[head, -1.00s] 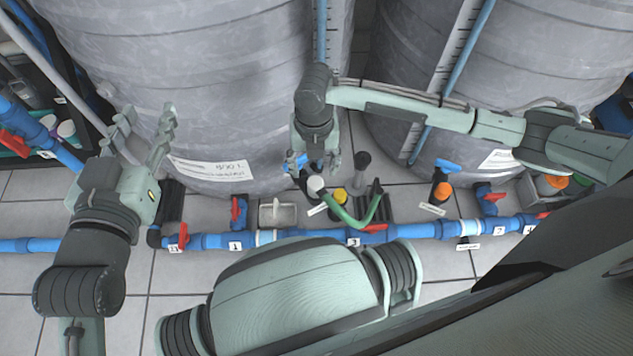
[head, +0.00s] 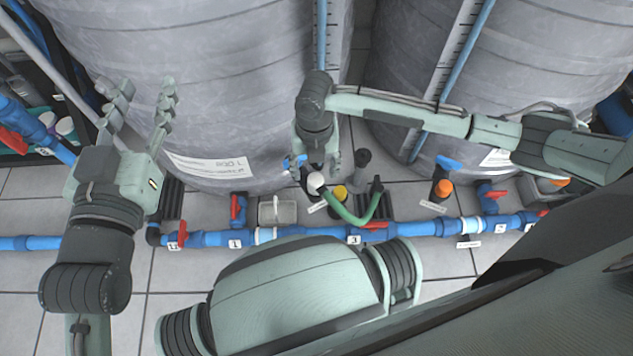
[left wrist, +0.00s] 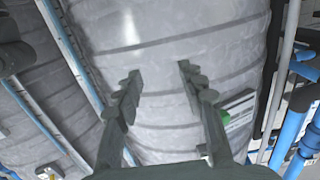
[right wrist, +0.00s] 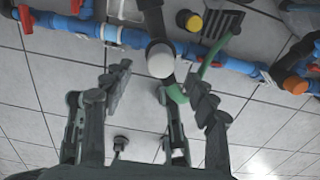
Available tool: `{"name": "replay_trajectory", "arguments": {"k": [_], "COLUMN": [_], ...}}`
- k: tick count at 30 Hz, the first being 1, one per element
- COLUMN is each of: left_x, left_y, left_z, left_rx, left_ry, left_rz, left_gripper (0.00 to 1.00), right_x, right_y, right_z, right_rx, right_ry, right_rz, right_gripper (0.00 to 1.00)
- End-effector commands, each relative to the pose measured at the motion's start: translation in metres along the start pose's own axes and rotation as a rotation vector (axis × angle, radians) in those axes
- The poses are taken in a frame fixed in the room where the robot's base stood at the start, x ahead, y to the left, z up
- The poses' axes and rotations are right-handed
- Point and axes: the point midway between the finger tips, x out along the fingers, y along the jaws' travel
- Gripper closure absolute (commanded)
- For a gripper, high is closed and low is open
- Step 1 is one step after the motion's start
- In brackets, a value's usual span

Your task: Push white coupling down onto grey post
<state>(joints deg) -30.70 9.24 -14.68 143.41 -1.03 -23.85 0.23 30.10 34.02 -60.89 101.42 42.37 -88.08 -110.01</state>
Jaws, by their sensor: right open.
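The white coupling (head: 315,183) stands near the floor pipe, with a green hose (head: 350,216) running from it. In the right wrist view the coupling (right wrist: 160,60) lies just beyond and between the open fingertips. A dark grey post (right wrist: 153,22) shows behind the coupling there. I cannot tell how far the coupling sits down on it. My right gripper (head: 316,168) is open and empty, pointing down with its fingers close behind the coupling. My left gripper (head: 140,108) is open and empty, raised in front of the left tank; it also shows in the left wrist view (left wrist: 158,75).
A blue pipe (head: 290,236) with red-handled valves crosses the floor in front. A yellow-topped fitting (head: 339,192) and another dark post (head: 362,160) stand close to the coupling. An orange-topped fitting (head: 442,189) is further right. Large grey tanks (head: 200,70) block the back.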

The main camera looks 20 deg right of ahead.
Motion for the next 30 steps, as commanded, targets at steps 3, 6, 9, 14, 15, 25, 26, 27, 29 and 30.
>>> {"name": "replay_trajectory", "arguments": {"k": [3,6,9,14,15,25,26,27,29,30], "left_x": [0.0,-0.002,-0.005,-0.011,-0.012,-0.013,-0.013,-0.013,-0.013,-0.013], "left_y": [0.007,0.014,0.021,0.026,0.027,0.028,0.028,0.028,0.028,0.028], "left_z": [-0.013,-0.031,-0.049,-0.069,-0.071,-0.074,-0.074,-0.074,-0.074,-0.074], "left_rx": [-0.012,-0.027,-0.042,-0.059,-0.061,-0.064,-0.064,-0.064,-0.064,-0.064], "left_ry": [0.071,0.16,0.247,0.341,0.352,0.365,0.365,0.365,0.365,0.365], "left_rz": [0.014,0.027,0.041,0.053,0.054,0.056,0.056,0.056,0.056,0.056], "left_gripper": [0.6,0.6,0.6,0.6,0.6,0.6,0.6,0.6,0.6,0.6], "right_x": [0.012,0.024,0.036,0.049,0.05,0.051,0.051,0.051,0.051,0.051], "right_y": [0.0,-0.001,-0.001,-0.002,-0.002,-0.002,-0.002,-0.002,-0.002,-0.002], "right_z": [0.0,0.001,0.001,0.002,0.002,0.002,0.002,0.002,0.002,0.002], "right_rx": [0.0,0.002,0.001,0.0,0.0,0.0,0.0,0.0,0.0,0.0], "right_ry": [0.002,0.001,0.002,0.0,-0.001,-0.001,-0.001,-0.001,-0.001,-0.001], "right_rz": [0.0,-0.001,0.0,-0.001,0.0,0.0,0.0,0.0,0.0,0.0], "right_gripper": [0.42,0.42,0.42,0.42,0.42,0.42,0.42,0.43,0.51,0.56]}}
